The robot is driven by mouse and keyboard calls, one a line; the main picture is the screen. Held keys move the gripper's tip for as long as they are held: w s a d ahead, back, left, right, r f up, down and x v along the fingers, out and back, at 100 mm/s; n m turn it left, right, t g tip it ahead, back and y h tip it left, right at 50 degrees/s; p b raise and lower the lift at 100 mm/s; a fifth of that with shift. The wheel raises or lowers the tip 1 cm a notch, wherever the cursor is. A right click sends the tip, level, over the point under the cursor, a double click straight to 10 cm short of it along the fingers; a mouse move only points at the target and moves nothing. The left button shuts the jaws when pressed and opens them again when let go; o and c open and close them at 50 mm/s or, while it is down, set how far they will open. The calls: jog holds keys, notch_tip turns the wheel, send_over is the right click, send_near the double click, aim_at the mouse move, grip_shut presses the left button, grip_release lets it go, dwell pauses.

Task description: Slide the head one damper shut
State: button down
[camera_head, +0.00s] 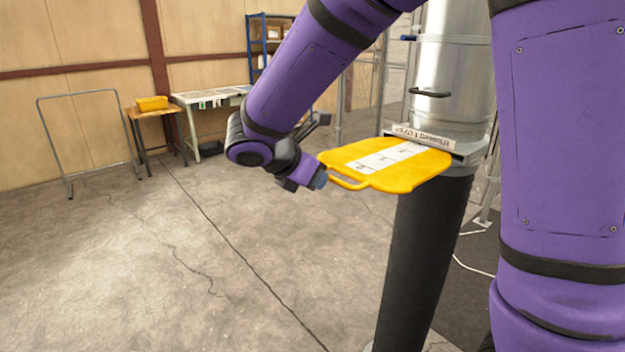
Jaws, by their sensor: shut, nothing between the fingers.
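The head one damper is a flat yellow slide plate (412,177) with a white marked strip. It sticks out to the left from a slot under the silver metal duct (448,80). The slot's frame carries a label (422,137) that reads as a head 1 damper. A yellow loop handle (348,184) is at the plate's left end. My gripper (319,180) is shut and empty, just left of the handle. I cannot tell whether its tips touch the handle. The part of the plate inside the slot is hidden.
A black pipe (420,255) runs down below the slot. A grey metal frame (88,140), an orange table (158,115) with a yellow bin and a white workbench (212,96) stand at the back left. The concrete floor (150,260) at front left is clear.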

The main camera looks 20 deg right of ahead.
aim_at(390, 152)
jog(key=w+d, duration=0.2)
jog(key=d, duration=0.5)
jog(key=w+d, duration=0.2)
jog(key=d, duration=0.5)
jog(key=w+d, duration=0.3)
jog(key=d, duration=0.5)
jog(key=shift+d, duration=0.1)
jog(key=shift+w+d, duration=0.1)
jog(key=shift+d, duration=0.15)
